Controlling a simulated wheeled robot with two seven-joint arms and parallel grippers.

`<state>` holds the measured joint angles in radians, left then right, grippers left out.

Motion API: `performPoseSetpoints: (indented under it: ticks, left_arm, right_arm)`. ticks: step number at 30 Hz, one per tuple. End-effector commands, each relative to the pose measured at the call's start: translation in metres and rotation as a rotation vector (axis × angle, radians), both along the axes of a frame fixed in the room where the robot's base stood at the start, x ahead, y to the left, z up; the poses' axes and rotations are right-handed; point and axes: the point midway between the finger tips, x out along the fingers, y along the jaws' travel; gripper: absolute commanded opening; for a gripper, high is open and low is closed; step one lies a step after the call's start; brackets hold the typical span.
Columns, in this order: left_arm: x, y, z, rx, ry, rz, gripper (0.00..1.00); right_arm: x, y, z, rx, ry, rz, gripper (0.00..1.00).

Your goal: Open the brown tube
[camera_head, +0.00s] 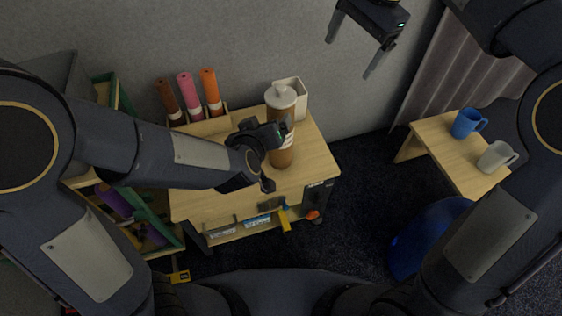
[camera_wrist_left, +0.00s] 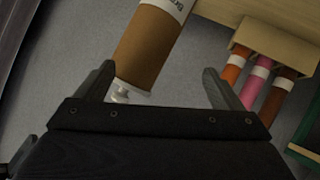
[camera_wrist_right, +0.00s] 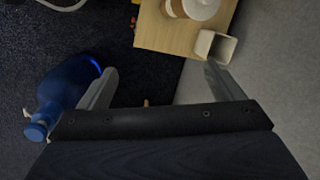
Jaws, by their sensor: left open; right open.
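A large brown tube (camera_head: 281,157) with a white label and white lid (camera_head: 281,96) stands upright on the small wooden table. In the left wrist view the brown tube (camera_wrist_left: 150,45) appears ahead of the fingers, nearer the left-hand one. My left gripper (camera_head: 277,155) is open at the tube's left side; I cannot tell whether it touches. My right gripper (camera_head: 355,45) is open and empty, up and to the right of the tube, near the wall. The right wrist view shows the lid (camera_wrist_right: 203,8) at its top edge. A smaller brown tube (camera_head: 168,98) stands at the back left.
Pink (camera_head: 188,92) and orange (camera_head: 210,88) tubes stand in a holder beside the smaller brown one. An open white container (camera_head: 298,100) is close behind the large tube. A side table at right holds blue (camera_head: 466,123) and white (camera_head: 494,157) mugs. A blue bottle (camera_wrist_right: 65,85) is below.

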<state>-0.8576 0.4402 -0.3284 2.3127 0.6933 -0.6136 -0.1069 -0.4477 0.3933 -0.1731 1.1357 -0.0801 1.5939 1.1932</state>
Motion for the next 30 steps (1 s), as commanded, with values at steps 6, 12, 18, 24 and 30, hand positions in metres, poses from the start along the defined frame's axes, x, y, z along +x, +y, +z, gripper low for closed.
performPoseSetpoints:
  ticks: [6, 12, 18, 24, 30]
  left_arm:
    - [0.005, -0.027, -0.058, 0.241, -0.26, 0.084, 0.89]
    - [-0.003, -0.04, -0.046, 0.387, -0.477, 0.128, 0.89]
    - [0.004, -0.041, -0.041, 0.419, -0.535, 0.144, 0.89]
    - [0.035, -0.039, -0.041, 0.417, -0.532, 0.145, 0.89]
    - [0.061, -0.038, -0.041, 0.416, -0.531, 0.143, 0.89]
  right_arm:
    - [0.038, 0.076, -0.052, -0.115, 0.079, -0.183, 0.87]
    - [0.045, 0.123, -0.058, -0.191, 0.099, -0.305, 0.87]
    - [0.045, 0.134, -0.059, -0.207, 0.101, -0.338, 0.87]
    - [0.046, 0.133, -0.059, -0.205, 0.101, -0.337, 0.87]
    - [0.046, 0.133, -0.059, -0.205, 0.101, -0.336, 0.87]
